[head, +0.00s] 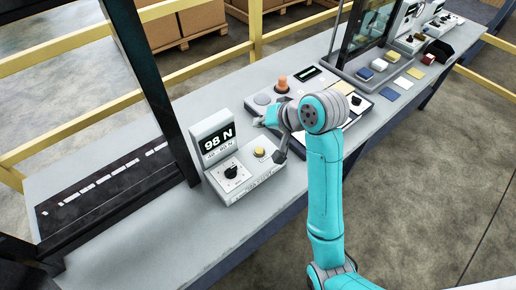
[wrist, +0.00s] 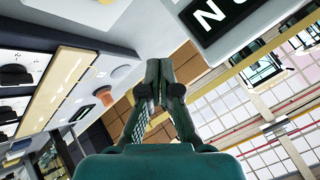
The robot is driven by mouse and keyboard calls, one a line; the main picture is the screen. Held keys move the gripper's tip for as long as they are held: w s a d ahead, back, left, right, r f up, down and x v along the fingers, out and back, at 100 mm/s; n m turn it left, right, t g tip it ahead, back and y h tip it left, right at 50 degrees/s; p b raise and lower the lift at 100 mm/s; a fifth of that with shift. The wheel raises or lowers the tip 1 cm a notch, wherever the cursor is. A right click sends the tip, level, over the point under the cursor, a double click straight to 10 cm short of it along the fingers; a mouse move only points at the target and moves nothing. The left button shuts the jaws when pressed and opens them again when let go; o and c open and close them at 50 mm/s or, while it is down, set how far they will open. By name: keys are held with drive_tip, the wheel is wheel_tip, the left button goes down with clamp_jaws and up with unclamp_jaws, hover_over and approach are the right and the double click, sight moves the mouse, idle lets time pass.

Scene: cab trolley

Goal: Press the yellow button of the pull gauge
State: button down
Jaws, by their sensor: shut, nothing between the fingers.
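The pull gauge (head: 240,190) stands on the grey bench in the head view, a pale box with an upright screen (head: 216,141) reading "98 N". Its yellow button (head: 259,152) is on the top face, right of a black dial (head: 231,171). My gripper (head: 279,157) is just right of the button, close to it and apart in the picture; its height above the box is hard to tell. In the wrist view, my gripper (wrist: 160,63) has its fingers together and empty. Part of the screen (wrist: 218,14) shows at the upper right there; the button does not show.
A device with an orange knob (head: 282,85) stands behind my arm. Coloured blocks and cards lie farther right on the bench. A dark post (head: 152,85) and a black strip (head: 105,195) are left of the gauge. The front left bench top is bare.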

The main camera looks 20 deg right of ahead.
sight(261, 151)
drive_tip(key=shift+f, duration=4.4)
drive_tip(key=shift+f, duration=0.15)
drive_tip(key=shift+f, duration=0.3)
drive_tip(key=shift+f, duration=0.5)
drive_tip(key=shift+r, duration=0.95)
drive_tip(key=shift+r, duration=2.55)
